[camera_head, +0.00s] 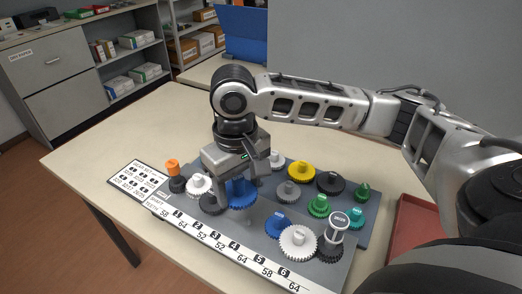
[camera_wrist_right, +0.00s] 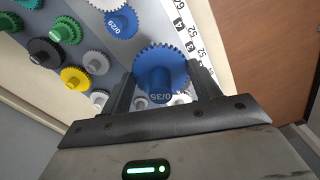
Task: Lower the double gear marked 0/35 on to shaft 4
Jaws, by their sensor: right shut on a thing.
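My right gripper (camera_head: 243,180) is shut on the blue double gear (camera_head: 240,195), which hangs upright over the front row of the grey gear board (camera_head: 329,275). A pale post (camera_head: 246,219), perhaps shaft 4, shows just below and in front of the gear. The number 4 (camera_head: 234,245) is printed on the white label strip at the board's front edge. Whether the post's tip touches the gear is hidden. My left gripper is not in view.
A dark grey gear (camera_head: 210,205) is close on the left of the held gear. A blue gear (camera_head: 277,226) and a white gear (camera_head: 298,241) are on the right. Yellow (camera_head: 301,170), black and green gears fill the rear. A red tray (camera_head: 408,232) lies at the right.

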